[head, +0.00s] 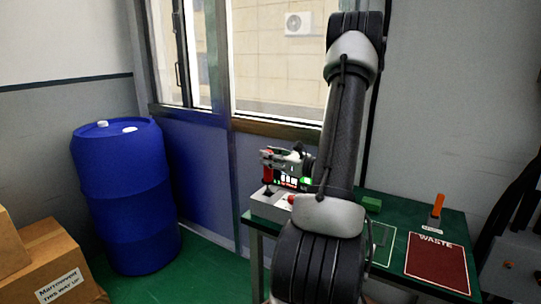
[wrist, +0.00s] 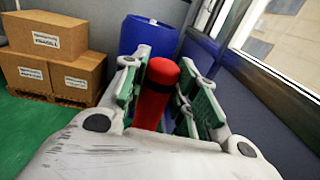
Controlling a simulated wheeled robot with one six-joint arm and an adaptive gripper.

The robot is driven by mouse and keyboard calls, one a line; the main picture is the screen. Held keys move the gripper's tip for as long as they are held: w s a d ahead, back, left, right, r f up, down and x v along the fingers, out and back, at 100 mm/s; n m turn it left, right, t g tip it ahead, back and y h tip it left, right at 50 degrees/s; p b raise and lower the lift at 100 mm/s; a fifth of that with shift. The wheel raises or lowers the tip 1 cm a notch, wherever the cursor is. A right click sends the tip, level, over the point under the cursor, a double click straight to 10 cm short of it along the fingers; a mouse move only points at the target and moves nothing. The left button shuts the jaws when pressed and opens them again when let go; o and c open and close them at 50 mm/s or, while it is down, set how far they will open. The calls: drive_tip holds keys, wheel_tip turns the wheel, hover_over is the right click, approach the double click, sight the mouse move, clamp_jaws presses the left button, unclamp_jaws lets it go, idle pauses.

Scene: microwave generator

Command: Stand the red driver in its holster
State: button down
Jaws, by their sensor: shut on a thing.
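The red driver (head: 267,173) is upright between the fingers of my gripper (head: 270,159), with its thin shaft pointing down above a light grey box. In the wrist view, the driver's thick red handle (wrist: 153,108) with a dark band stands between the green-padded fingers of my gripper (wrist: 160,92). My gripper is shut on this handle. The driver's lower end is small in the head view, and I cannot tell whether it touches the box. I cannot clearly make out the holster.
The light grey box (head: 268,208) sits at the green table's left edge. An orange upright piece (head: 438,205) with a white label stands at the right, behind a red WASTE mat (head: 437,262). A green block (head: 372,204) lies near the back. A blue drum (head: 125,200) and cartons (head: 50,260) stand left.

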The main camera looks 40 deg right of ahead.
sight(272, 170)
drive_tip(key=shift+f, duration=2.55)
drive_tip(key=c, duration=1)
unclamp_jaws()
drive_tip(key=shift+c, duration=0.2)
drive_tip(key=shift+s, duration=0.1)
drive_tip(key=v, duration=1.1)
drive_tip(key=shift+s+d, duration=0.1)
drive_tip(key=shift+s, duration=0.3)
